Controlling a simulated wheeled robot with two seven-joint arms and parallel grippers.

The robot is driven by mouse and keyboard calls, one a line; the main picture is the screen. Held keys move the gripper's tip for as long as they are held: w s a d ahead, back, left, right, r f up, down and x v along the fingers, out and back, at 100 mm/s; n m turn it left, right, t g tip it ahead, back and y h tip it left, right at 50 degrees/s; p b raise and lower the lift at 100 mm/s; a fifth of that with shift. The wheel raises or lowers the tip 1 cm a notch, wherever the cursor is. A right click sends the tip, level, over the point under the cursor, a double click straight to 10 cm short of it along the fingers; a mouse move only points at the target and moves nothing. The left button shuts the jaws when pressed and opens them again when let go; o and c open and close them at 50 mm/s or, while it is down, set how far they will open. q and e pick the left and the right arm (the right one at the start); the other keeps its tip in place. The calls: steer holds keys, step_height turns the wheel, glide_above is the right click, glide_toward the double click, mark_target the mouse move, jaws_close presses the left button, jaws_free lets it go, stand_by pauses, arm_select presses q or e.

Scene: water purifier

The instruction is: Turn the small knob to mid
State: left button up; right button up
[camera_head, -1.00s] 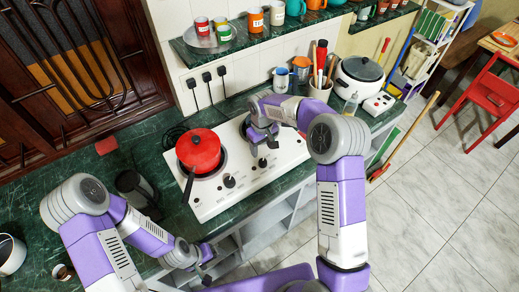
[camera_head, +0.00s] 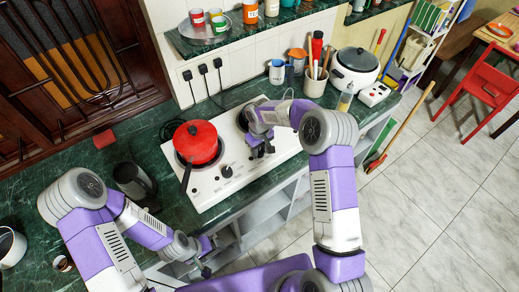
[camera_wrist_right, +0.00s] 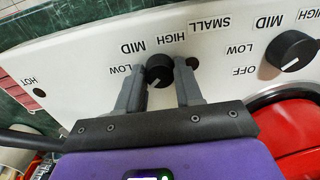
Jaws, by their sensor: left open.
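The small knob (camera_wrist_right: 160,70) is black and round, on the white front panel of the stove (camera_wrist_right: 80,62), beside the word SMALL. In the right wrist view its visible part lies between the two grey fingers of my right gripper (camera_wrist_right: 160,80), with MID, LOW and HIGH printed around it. The fingers are very close to its sides; I cannot tell whether they press on it. In the head view my right gripper (camera_head: 261,148) hides this knob. My left gripper (camera_head: 204,262) is open and empty, low in front of the counter.
A red pot (camera_head: 196,143) sits on the left burner, its dark handle over the stove front. Another knob (camera_wrist_right: 290,50) is beside the small one. A kettle (camera_head: 133,181) stands left of the stove; a rice cooker (camera_head: 355,68) and utensil holder (camera_head: 314,84) stand to the right.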

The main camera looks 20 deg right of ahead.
steer(key=c, duration=0.5)
steer(key=shift+m, duration=0.3)
steer(key=m+b, duration=0.2)
steer(key=m, duration=0.1)
steer(key=m+b, duration=0.1)
steer(key=m, duration=0.9)
steer(key=shift+m, duration=0.3)
steer(key=m+p, duration=0.1)
steer(key=m, duration=0.4)
steer(key=shift+m, duration=0.4)
